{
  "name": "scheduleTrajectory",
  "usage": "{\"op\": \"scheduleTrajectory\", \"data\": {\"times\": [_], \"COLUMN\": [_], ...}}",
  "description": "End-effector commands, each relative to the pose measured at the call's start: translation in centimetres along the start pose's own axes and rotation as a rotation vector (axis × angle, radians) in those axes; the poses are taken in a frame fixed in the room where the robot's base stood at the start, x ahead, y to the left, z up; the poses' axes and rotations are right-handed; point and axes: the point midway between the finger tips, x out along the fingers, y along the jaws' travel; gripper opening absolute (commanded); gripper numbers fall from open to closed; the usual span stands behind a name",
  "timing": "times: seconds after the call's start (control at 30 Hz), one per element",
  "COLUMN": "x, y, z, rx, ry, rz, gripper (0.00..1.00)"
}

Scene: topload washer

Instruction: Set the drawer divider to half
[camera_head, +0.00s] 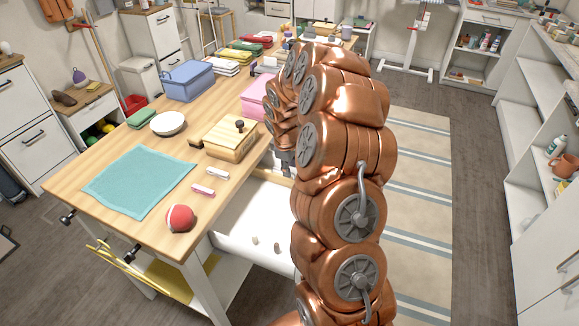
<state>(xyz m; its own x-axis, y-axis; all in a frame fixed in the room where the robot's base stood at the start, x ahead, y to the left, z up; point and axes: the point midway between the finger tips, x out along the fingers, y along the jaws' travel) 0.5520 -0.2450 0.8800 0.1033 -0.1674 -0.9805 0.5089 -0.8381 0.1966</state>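A white drawer-like part (245,222) shows below the right side of the wooden workbench, partly hidden by my copper arm. Two small pale knob-like pieces show on or in it. I cannot pick out a divider or its setting. My arm rises through the middle of the view and bends away toward the bench's right edge. A grey part at its far end, perhaps my gripper (285,158), shows just left of the arm near that edge. Its fingers are hidden, so I cannot tell whether it is open or touching anything.
The workbench (70,190) holds a teal cloth (138,180), a red ball (180,218), a wooden box (231,140), a white bowl (168,123) and a blue box (188,80). A striped rug (420,200) and open floor lie right of my arm, before white shelves (520,110).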

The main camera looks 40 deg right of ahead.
Motion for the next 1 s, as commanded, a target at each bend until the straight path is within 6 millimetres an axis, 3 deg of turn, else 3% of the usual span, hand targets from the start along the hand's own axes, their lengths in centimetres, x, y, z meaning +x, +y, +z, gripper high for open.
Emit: {"op": "scheduleTrajectory", "data": {"times": [0.17, 0.43, 0.73, 1.0], "x": [1.12, 1.24, 1.22, 1.20], "y": [-0.14, -0.12, -0.12, -0.11], "z": [0.08, 0.04, 0.04, 0.03], "rx": [0.000, 0.000, 0.000, 0.000], "ry": [-0.003, -0.001, -0.001, -0.001], "rz": [-0.004, -0.003, -0.003, -0.002], "gripper": [0.33, 0.32, 0.01, 0.00]}}
